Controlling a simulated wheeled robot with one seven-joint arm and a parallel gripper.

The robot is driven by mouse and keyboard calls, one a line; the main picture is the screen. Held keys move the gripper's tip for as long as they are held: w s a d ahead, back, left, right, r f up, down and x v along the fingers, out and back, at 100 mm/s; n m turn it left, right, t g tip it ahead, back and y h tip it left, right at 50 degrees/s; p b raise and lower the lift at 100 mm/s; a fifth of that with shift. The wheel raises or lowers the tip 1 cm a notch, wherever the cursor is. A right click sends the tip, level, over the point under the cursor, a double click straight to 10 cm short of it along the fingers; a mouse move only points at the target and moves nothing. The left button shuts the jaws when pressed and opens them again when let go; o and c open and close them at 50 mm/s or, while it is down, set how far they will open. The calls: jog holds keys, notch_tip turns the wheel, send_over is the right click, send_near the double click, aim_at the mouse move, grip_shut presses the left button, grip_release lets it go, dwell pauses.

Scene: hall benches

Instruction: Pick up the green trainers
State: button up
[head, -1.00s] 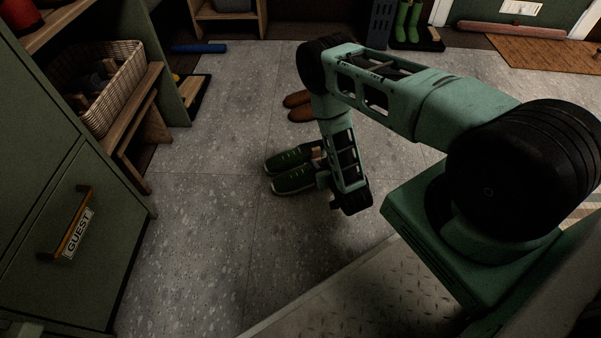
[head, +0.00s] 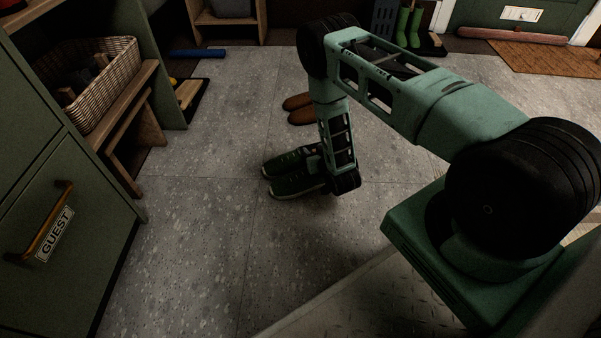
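The green trainers (head: 294,185) stand side by side on the grey tiled floor in the middle of the head view, toes to the left. They are dark green with pale soles. The end of my arm hangs down at their right, heel end. My gripper (head: 322,180) is there, mostly hidden behind my wrist and the shoes. Its fingers do not show clearly, so I cannot tell whether they are open or touching the trainers.
Brown shoes (head: 300,112) lie on the floor behind the trainers. Green boots (head: 408,28) stand at the back. The floor left of the trainers is clear.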

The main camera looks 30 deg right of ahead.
grip_shut()
jog(key=shift+r, duration=0.1)
